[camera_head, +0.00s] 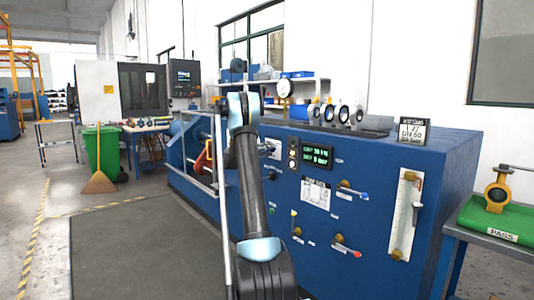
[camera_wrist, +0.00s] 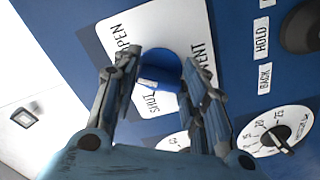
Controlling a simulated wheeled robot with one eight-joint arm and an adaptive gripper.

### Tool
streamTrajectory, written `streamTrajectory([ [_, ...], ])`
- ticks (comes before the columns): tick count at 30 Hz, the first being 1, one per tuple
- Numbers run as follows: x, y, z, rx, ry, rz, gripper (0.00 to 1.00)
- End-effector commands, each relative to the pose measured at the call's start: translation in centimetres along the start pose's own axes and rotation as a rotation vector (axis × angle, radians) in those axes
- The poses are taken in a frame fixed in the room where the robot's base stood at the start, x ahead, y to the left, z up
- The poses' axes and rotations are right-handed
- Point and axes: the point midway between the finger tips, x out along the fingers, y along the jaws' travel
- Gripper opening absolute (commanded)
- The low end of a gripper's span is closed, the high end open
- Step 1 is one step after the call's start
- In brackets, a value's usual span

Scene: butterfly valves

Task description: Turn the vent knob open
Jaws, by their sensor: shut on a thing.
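The vent knob (camera_wrist: 163,66) is a round blue knob in the wrist view. It sits on a white plate (camera_wrist: 118,45) lettered OPEN, SHUT and VENT, the last partly covered by a finger. A small white mark lies on the knob's lower left, on the side of the word SHUT. My gripper (camera_wrist: 162,74) has one finger on each side of the knob and is shut on it. In the head view my arm covers most of the gripper and the knob; part of a white plate (camera_head: 273,148) shows beside the arm.
In the wrist view, a dial knob (camera_wrist: 278,137) and a dark knob (camera_wrist: 303,28) are right of the gripper. A white rail (camera_head: 222,200) stands left of my arm.

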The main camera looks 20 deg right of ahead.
Motion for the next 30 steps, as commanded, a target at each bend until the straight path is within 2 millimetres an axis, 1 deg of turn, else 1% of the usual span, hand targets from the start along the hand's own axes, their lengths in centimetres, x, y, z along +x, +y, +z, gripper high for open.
streamTrajectory([
  [6, -0.01, -0.27, 0.18, 0.195, -0.004, -0.003, 0.16],
  [15, -0.02, -0.36, 0.09, 0.397, -0.003, -0.003, 0.16],
  [22, -0.02, -0.39, 0.03, 0.480, -0.002, -0.003, 0.16],
  [30, -0.02, -0.38, -0.07, 0.509, 0.000, -0.004, 0.16],
])
